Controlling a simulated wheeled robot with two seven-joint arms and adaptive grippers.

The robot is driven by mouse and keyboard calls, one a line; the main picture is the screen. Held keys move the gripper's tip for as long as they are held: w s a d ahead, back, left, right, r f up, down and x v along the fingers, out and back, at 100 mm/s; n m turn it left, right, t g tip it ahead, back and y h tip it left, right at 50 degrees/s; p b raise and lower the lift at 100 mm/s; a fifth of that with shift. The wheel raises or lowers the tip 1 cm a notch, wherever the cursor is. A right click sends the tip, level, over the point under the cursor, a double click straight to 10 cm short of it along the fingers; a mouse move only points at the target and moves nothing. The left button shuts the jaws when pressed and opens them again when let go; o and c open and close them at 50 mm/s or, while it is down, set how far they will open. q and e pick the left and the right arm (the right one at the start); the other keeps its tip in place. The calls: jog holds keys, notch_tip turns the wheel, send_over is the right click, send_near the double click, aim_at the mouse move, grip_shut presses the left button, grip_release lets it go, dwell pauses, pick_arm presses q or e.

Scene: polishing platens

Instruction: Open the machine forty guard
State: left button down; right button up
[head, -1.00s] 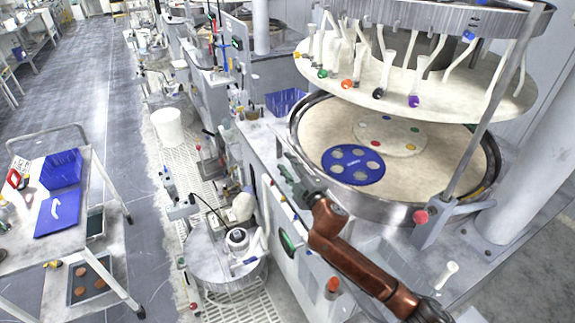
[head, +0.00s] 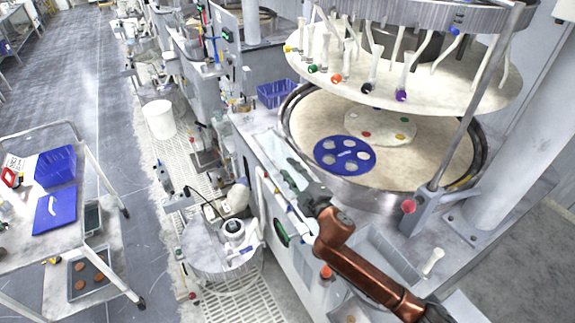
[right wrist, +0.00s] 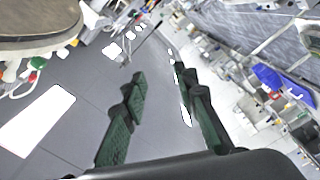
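The nearest polishing machine has a steel-rimmed round platen (head: 420,165) with a blue holed disc (head: 344,155) on it. A pale upper plate (head: 440,85) with coloured-tipped tubes hangs above. A slanted steel rod (head: 478,100) stands at its right, with a red knob (head: 409,206) near its foot. I cannot read a machine number or tell for certain which part is the guard. My right gripper (head: 288,178) is beside the machine's front edge, left of the platen rim. In the right wrist view its fingers (right wrist: 168,98) are apart with nothing between them. My left gripper is not in view.
A white trolley (head: 20,258) holds blue trays at far left. A white bucket (head: 159,119) stands behind. The grey aisle is clear.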

jog(key=shift+p+v, duration=0.4)
jog(key=shift+v, duration=0.6)
